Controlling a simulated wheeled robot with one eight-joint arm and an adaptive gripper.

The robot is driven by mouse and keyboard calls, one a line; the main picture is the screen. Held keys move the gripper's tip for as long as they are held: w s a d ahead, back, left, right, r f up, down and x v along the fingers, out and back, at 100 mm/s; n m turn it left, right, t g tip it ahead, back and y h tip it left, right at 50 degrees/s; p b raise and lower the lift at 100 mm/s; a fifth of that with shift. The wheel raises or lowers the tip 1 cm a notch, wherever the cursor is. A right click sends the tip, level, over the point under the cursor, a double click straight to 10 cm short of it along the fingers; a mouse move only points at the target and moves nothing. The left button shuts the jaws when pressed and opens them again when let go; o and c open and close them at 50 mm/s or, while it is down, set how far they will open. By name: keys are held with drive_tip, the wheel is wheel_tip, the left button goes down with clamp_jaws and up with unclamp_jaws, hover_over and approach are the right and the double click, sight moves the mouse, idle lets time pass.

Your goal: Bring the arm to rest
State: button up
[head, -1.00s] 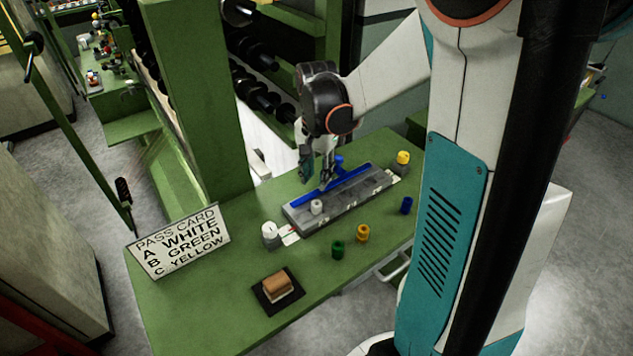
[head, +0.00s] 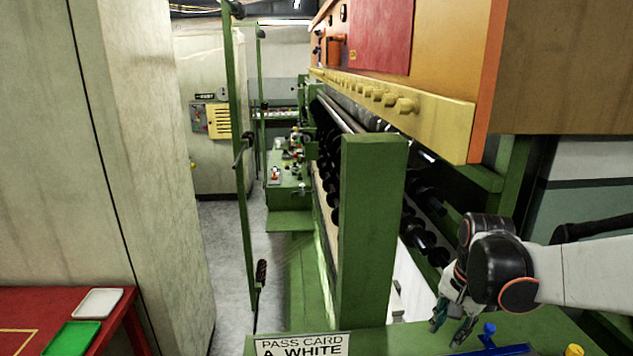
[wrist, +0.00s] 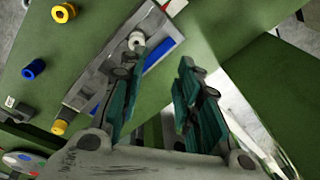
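My gripper (head: 452,322) is at the lower right of the head view, above the green table (head: 408,342). In the wrist view its two teal fingers (wrist: 162,62) stand apart with nothing held between them. Beyond them the grey block (wrist: 82,88) lies on the table, with a white spool (wrist: 136,41) in it and a blue bar (wrist: 163,53) along it. The bar's blue knob (head: 489,329) shows right of the fingers in the head view. My arm reaches in from the right edge.
Yellow (wrist: 64,12) and blue (wrist: 34,69) spools stand beside the block. The pass card (head: 302,347) is cut off at the bottom. A green post (head: 370,230) and the machine with black rollers (head: 425,240) rise behind the table. A red table (head: 60,310) holds two trays at left.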

drive_tip(key=s+a+r+n+t, duration=0.3)
drive_tip(key=a+r+n, duration=0.1)
drive_tip(key=a+r, duration=0.25)
drive_tip(key=s+a+n+t, duration=0.2)
drive_tip(key=s+a+n, duration=0.2)
drive_tip(key=s+n, duration=0.3)
drive_tip(key=s, duration=0.4)
drive_tip(key=shift+r+t, duration=0.4)
